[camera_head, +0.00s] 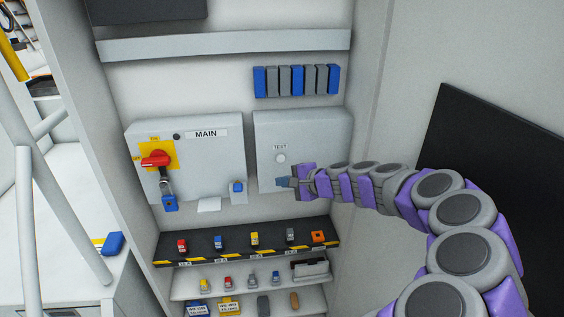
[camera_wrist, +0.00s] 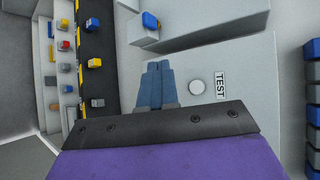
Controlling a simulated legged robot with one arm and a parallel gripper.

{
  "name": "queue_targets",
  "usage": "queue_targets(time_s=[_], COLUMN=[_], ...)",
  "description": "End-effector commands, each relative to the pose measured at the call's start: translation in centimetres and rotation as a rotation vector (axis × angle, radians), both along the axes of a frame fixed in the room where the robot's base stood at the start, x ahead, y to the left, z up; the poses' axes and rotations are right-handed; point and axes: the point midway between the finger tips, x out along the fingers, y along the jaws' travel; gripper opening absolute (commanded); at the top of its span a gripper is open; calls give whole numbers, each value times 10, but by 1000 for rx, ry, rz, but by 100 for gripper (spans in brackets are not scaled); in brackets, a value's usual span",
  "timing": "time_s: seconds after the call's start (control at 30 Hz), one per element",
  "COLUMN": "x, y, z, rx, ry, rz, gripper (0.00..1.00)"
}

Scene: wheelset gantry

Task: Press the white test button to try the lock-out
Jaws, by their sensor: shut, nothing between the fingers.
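The white test button (camera_head: 281,158) is a small round disc on the grey panel box (camera_head: 318,135), under a TEST label (camera_head: 280,147). In the wrist view the button (camera_wrist: 197,87) lies just right of my fingertips, beside the TEST label (camera_wrist: 221,84). My gripper (camera_head: 283,182) is shut and empty, with blue fingers; it is just below the button in the head view. The fingers (camera_wrist: 160,66) show side by side in the wrist view. I see no contact with the button. The MAIN box (camera_head: 222,160) carries a red rotary handle (camera_head: 156,159) on a yellow plate, with a blue padlock (camera_head: 170,203) hanging below.
A black shelf (camera_head: 208,244) with several coloured padlocks is below the boxes, and a lower shelf (camera_head: 190,289) holds more. A small blue-topped block (camera_head: 238,192) sits at the MAIN box's lower right. Blue and grey modules (camera_head: 297,81) are above. A side wall stands right.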

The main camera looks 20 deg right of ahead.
Motion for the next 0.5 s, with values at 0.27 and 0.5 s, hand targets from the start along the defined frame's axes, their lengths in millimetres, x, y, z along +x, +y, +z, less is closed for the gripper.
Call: queue_targets(time_s=[0.27, 0.5], x=[5, 5], y=[-22, -24], z=[-12, -12], rx=[31, 32], ry=[9, 8], rz=[-72, -70], gripper=[0, 0])
